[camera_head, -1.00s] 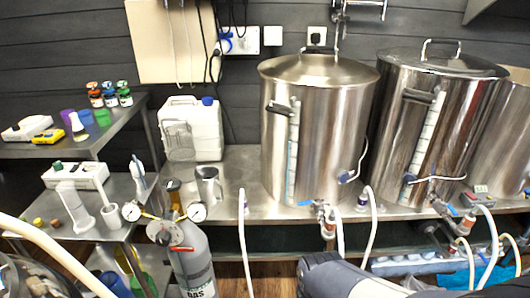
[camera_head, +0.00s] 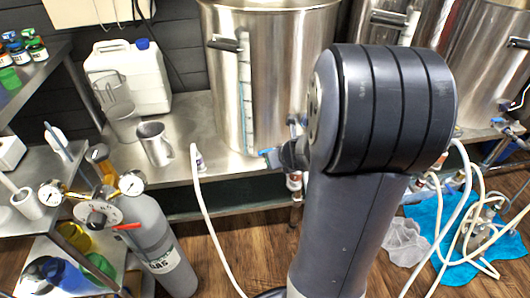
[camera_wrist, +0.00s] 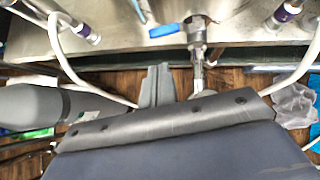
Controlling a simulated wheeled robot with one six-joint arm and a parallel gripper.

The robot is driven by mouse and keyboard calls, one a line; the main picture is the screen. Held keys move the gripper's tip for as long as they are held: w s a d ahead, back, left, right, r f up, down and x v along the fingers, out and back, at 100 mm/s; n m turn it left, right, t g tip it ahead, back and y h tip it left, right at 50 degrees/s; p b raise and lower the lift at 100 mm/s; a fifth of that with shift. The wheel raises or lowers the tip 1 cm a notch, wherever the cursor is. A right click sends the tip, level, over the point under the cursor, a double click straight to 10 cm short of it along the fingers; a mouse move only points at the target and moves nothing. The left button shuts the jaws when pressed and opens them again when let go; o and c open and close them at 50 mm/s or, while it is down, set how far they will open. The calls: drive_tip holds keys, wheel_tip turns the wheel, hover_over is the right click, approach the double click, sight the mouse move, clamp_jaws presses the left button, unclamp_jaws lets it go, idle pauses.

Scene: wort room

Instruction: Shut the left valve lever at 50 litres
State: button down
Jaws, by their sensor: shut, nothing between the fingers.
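The left steel kettle (camera_head: 285,65) stands on the bench, with a sight tube (camera_head: 245,100) on its front; I cannot read its level. The left valve's blue lever (camera_head: 268,152) shows low on the kettle, left of my arm. In the wrist view the blue lever (camera_wrist: 167,30) points left from the valve body (camera_wrist: 198,38), crosswise to the downward outlet. My gripper (camera_wrist: 156,70) is shut and empty, just below the lever in that picture; contact cannot be told. In the head view my gripper (camera_head: 288,153) is mostly hidden by my arm.
A white hose (camera_head: 205,205) hangs left of the valve. A gas cylinder (camera_head: 155,240) with gauges stands at lower left. A jug (camera_head: 154,143) and a white canister (camera_head: 130,78) are on the bench. Hoses lie over a blue cloth (camera_head: 450,230) at right.

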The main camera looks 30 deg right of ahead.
drive_tip(key=b+x, duration=0.4)
drive_tip(key=x, duration=0.6)
drive_tip(key=shift+d+m, duration=0.3)
drive_tip(key=shift+d, duration=0.05)
drive_tip(key=shift+w, duration=0.1)
drive_tip(key=shift+w+a, duration=0.3)
drive_tip(key=shift+w, duration=0.5)
drive_tip(key=shift+r, duration=0.1)
